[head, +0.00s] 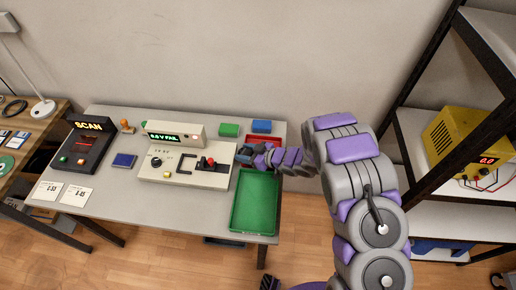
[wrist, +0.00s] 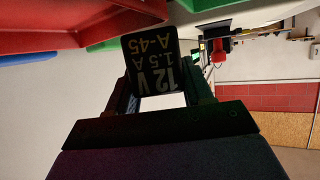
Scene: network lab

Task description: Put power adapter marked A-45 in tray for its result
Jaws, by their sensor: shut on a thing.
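The power adapter (wrist: 152,62) is a black block; its label reads 12 V, 1.5 A, A-45, upside down in the wrist view. My gripper (head: 249,153) is shut on it, with a finger on either side. In the head view my gripper is above the table at the tester's right end, between the red and green trays. The red tray (head: 261,138) is behind my gripper and partly hidden by it. The green tray (head: 235,213) is in front and looks empty. The tester (head: 215,179) has a green-lit display (head: 164,137) showing a voltage and FAIL.
A black SCAN device (head: 86,145), a dark blue block (head: 124,160) and two printed cards (head: 76,196) are on the left of the table. Green (head: 229,130) and blue (head: 262,126) blocks lie at the back. A shelf with a yellow power supply (head: 468,141) stands at right.

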